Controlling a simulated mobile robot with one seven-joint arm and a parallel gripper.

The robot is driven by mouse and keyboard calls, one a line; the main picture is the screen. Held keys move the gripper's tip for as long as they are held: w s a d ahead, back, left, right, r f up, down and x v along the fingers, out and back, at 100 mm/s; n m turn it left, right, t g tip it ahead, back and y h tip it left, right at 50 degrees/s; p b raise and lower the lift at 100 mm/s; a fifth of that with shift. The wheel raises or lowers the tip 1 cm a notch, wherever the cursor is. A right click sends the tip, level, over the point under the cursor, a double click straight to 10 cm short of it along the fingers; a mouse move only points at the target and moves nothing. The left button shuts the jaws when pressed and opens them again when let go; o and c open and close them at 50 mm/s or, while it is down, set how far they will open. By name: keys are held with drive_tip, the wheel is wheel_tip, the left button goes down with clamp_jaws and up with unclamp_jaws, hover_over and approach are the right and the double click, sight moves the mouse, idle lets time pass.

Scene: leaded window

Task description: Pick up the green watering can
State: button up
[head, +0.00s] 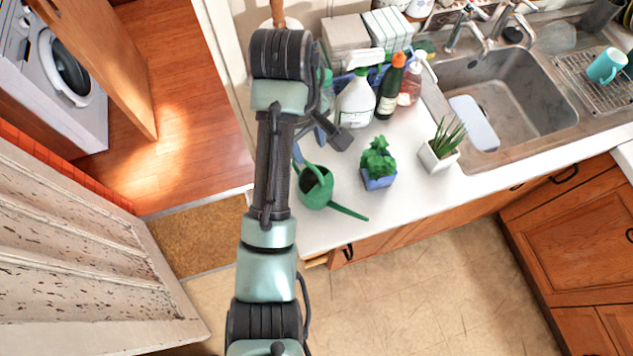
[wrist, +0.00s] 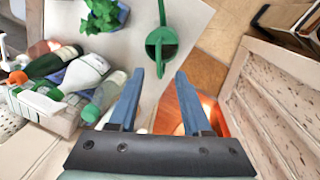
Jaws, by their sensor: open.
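The green watering can (head: 316,192) stands near the left end of the white counter in the head view. Its spout points toward the lower right, near the counter's front edge. In the wrist view the can (wrist: 164,36) is beyond the fingertips, with its open top showing. My gripper (wrist: 160,74) is open, and nothing is between its two blue fingers. The can is apart from the fingers. In the head view my arm partly hides the gripper, which is above the counter beside the bottles.
A leafy plant in a blue pot (head: 378,181) stands right of the can, and a spiky plant in a white pot (head: 438,157) farther right. A white spray bottle (head: 356,101) and a dark bottle (head: 389,92) stand behind. The sink (head: 510,95) is at right.

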drive_tip(key=b, duration=0.3)
hover_over(317, 171)
drive_tip(key=s, duration=0.1)
wheel_tip(317, 171, down, 5)
drive_tip(key=shift+w+f+p, duration=0.2)
drive_tip(key=shift+f+p, duration=0.65)
drive_tip(key=shift+f, duration=0.95)
drive_tip(key=shift+w+f+p, duration=0.15)
drive_tip(key=shift+f+p, duration=0.7)
drive_tip(key=shift+f, duration=0.95)
clamp_jaws()
drive_tip(key=shift+w+a+r, duration=0.1)
drive_tip(key=shift+r, duration=0.05)
